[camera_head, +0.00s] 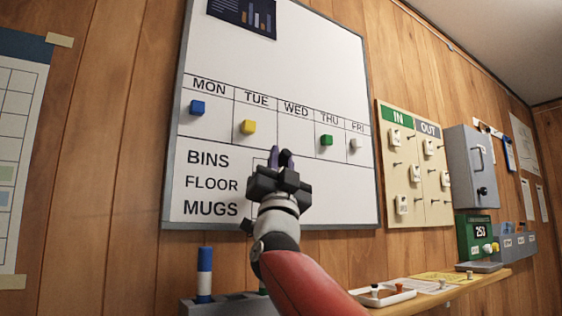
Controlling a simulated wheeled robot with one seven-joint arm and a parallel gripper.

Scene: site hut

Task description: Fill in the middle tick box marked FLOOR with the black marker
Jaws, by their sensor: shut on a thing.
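The whiteboard (310,65) hangs on the wood wall. The word FLOOR (212,184) is at its lower left, between BINS (208,158) above and MUGS (210,208) below. My gripper (280,158) is raised in front of the board, just right of these words, and covers the area where the tick boxes are. It is shut on a dark thing, taken as the black marker, which my gripper mostly hides. I cannot tell whether its tip touches the board. The middle tick box and any ink in it are hidden.
A grey holder (230,304) with a blue and white marker (204,275) stands below the board. A shelf (470,285) at the right bears a white tray (388,297). Coloured magnets sit on the weekday row. An IN/OUT board (410,165) and grey box (472,165) hang at right.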

